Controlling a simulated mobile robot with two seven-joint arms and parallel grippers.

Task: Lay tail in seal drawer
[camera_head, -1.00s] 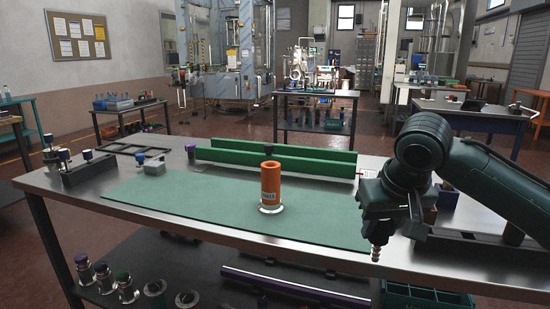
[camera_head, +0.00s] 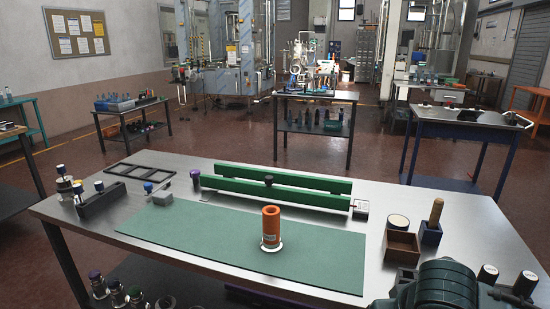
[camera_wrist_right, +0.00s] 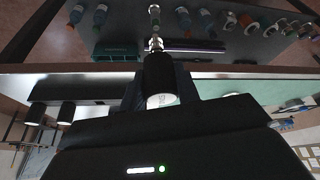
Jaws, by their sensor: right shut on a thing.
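In the right wrist view, my right gripper (camera_wrist_right: 158,84) is shut on a black cylindrical piece (camera_wrist_right: 159,76) with a pale, marked end. A ribbed metal tail (camera_wrist_right: 154,28) extends from it toward the top of the picture. The held piece is out of the head view, where only part of my right arm shows at the lower right. A green container (camera_wrist_right: 116,53) lies beyond the gripper, left of the tail and apart from it; I cannot tell whether it is the seal drawer. My left gripper is not in view.
The steel bench (camera_head: 465,215) carries a green mat (camera_head: 185,225) with an upright orange cylinder (camera_head: 270,227). Green rails (camera_head: 285,188) stand behind it. A small wooden box (camera_head: 402,247) and a wooden-handled tool (camera_head: 436,211) stand at right. Bottles (camera_wrist_right: 185,18) stand on a lower surface.

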